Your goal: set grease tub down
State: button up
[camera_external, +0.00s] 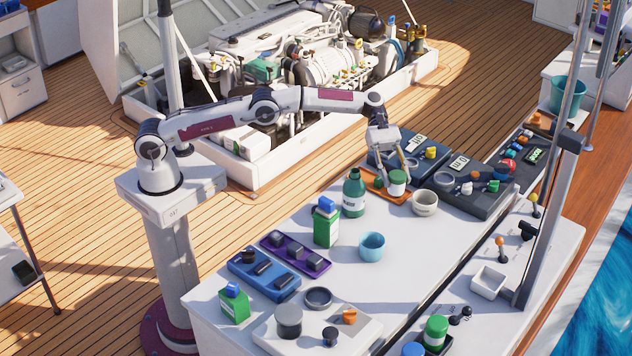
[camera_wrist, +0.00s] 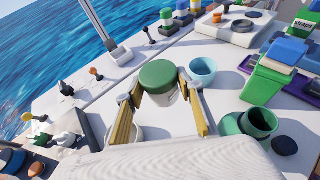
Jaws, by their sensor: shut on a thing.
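The grease tub (camera_external: 397,184) is white with a green lid. In the wrist view its green lid (camera_wrist: 157,74) shows upright between the fingertips. My gripper (camera_external: 391,174) points down and is shut on the tub; its yellow fingers (camera_wrist: 160,88) flank the tub in the wrist view. The tub is at an orange tray (camera_external: 372,186) on the white worktop, near the tray's right end. I cannot tell whether its base touches the tray. A small dark green item (camera_external: 378,182) is just left of the tub.
A green bottle (camera_external: 353,195) stands close on the left, and a pale cup (camera_external: 425,203) close on the right. Dark cases (camera_external: 402,150) lie behind. A light blue cup (camera_external: 372,246) stands in front, with clear worktop around it.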

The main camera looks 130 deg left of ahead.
jog(key=shift+s+f, duration=0.15)
jog(key=shift+f, duration=0.5)
jog(key=shift+s+f, duration=0.15)
jog(key=shift+f, duration=0.45)
jog(key=shift+f, duration=2.45)
jog(key=shift+f, duration=2.3)
jog(key=shift+f, duration=0.25)
jog(key=o, duration=1.2)
